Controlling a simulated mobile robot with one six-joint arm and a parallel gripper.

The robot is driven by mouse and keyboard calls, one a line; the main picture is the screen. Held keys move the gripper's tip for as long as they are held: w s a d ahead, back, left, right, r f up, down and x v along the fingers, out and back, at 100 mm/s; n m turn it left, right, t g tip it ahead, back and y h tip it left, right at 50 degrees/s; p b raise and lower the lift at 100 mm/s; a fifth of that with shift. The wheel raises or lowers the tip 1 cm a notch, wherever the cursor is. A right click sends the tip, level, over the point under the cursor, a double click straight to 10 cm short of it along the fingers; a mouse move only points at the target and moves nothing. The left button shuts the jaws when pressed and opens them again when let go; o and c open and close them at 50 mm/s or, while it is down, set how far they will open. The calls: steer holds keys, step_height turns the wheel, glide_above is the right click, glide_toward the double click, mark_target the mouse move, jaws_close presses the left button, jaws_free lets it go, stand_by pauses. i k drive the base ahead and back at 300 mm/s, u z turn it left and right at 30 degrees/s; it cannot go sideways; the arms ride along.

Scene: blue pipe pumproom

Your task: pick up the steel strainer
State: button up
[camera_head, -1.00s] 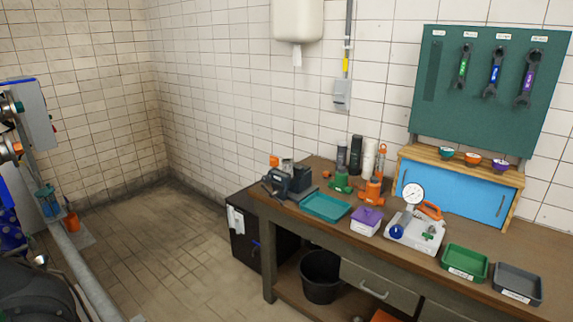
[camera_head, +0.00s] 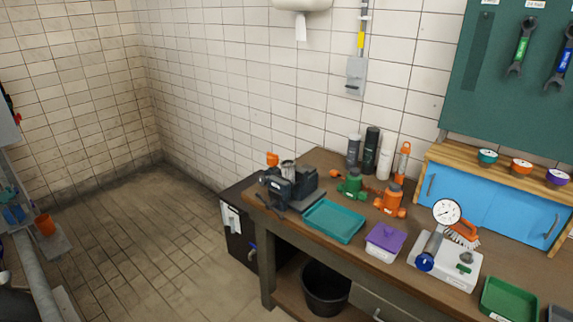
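A small grey metallic cylinder (camera_head: 288,169) stands upright at the dark bench vise (camera_head: 291,188) on the left end of the workbench. It may be the steel strainer, but it is too small to be sure. I cannot tell whether the vise jaws clamp it or it stands behind them. My gripper is not in view.
The workbench (camera_head: 330,246) holds a teal tray (camera_head: 334,221), purple-lidded box (camera_head: 385,242), green jack (camera_head: 352,186), orange jack (camera_head: 391,200), gauge pump (camera_head: 445,256) and green tray (camera_head: 509,300). A black bin (camera_head: 325,290) sits below. The tiled floor (camera_head: 150,240) at left is clear.

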mark_target(288, 173)
steer(key=i, duration=0.85)
steer(key=z, duration=0.9)
steer(key=k, duration=0.15)
steer(key=u, duration=3.05)
steer(key=k, duration=0.15)
steer(key=u, duration=1.15)
